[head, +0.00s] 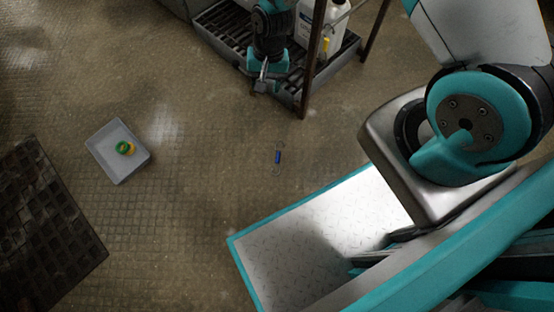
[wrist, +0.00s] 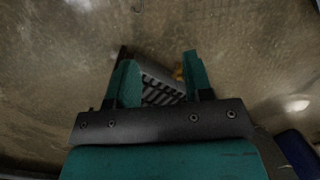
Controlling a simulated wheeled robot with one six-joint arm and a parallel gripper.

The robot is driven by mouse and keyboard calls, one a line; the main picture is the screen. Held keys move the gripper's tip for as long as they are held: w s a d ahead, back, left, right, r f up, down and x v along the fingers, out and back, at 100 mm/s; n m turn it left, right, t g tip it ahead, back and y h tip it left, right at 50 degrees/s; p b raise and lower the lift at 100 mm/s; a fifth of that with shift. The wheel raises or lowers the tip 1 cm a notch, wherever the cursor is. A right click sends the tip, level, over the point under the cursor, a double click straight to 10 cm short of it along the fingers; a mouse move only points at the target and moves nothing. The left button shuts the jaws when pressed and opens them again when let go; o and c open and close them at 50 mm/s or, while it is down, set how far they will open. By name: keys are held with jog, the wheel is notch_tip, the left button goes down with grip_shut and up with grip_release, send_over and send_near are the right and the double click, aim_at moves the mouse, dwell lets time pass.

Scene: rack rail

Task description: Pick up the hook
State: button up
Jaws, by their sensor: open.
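The hook (head: 278,157) looks like a small blue piece with a thin metal curl at each end. It lies on the floor near the middle of the head view. My gripper (head: 263,86) is above and slightly left of it in that picture, in front of the rack, and apart from it. In the wrist view my gripper (wrist: 160,68) shows two teal fingers spread apart with nothing held.
A rack with a dark grated shelf (head: 220,30) and rusty posts holds a white jug (head: 338,35). A grey tray (head: 102,148) with green and yellow rings (head: 125,148) lies left. A dark grid mat (head: 45,225) is at lower left. Floor around the hook is clear.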

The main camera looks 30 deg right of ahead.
jog(key=m+b, duration=0.2)
jog(key=b, duration=0.4)
send_near(278, 156)
notch_tip(278, 156, down, 3)
jog(key=b, duration=0.6)
jog(key=shift+a+r+h, duration=0.15)
jog(key=shift+a+h, duration=0.05)
jog(key=shift+h, duration=0.2)
jog(key=f+b, duration=0.1)
jog(key=f, duration=0.1)
jog(key=f+b, duration=0.2)
jog(key=s+a+f+b, duration=0.1)
jog(key=f+b, duration=0.1)
jog(key=shift+c, duration=0.5)
grip_shut()
